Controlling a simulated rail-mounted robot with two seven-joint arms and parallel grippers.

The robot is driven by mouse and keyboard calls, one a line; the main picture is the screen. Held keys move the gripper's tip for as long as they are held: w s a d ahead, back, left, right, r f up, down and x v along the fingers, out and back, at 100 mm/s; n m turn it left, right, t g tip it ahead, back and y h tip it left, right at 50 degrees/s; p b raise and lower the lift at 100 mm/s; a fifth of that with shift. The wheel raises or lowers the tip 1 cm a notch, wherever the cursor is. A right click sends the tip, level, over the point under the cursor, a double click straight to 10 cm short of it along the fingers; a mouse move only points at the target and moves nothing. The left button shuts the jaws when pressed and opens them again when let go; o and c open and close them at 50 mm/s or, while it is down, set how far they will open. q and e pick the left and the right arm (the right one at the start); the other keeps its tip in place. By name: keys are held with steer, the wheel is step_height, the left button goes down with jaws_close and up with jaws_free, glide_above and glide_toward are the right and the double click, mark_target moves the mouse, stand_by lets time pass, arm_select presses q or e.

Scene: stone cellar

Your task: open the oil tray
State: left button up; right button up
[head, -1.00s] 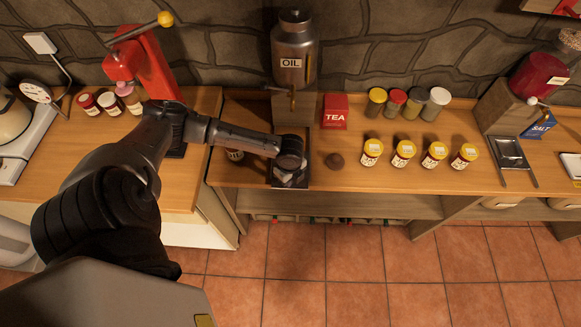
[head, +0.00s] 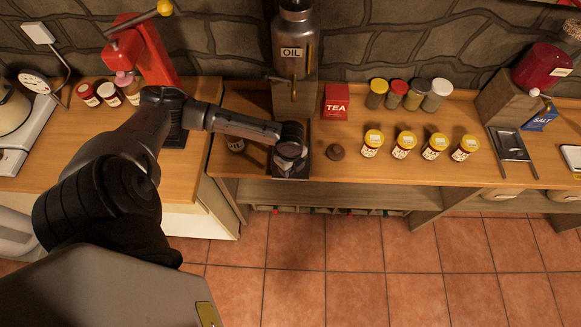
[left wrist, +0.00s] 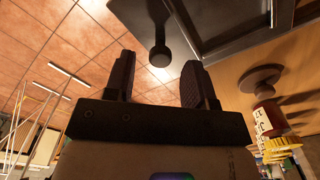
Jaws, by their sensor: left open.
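The oil tray (head: 305,163) is a dark, flat piece on the wooden counter, below the steel oil dispenser (head: 294,52) labelled OIL. My left gripper (head: 288,166) is above the tray's front part and hides much of it. In the left wrist view the tray's dark edge (left wrist: 235,32) is at the top, with a round-ended dark knob (left wrist: 160,54) sticking out from it. My left gripper (left wrist: 159,68) is open there, and the knob appears between its two fingertips. I cannot tell whether they touch it. My right gripper is not in view.
Several yellow-lidded jars (head: 404,146) stand further right. A red press (head: 144,55) stands on the left. The floor in front is clear.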

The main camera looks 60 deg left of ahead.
arm_select(q)
step_height(320, 180, up, 12)
steer(key=p, duration=0.1)
steer(key=shift+r, duration=0.1)
stand_by(0.9)
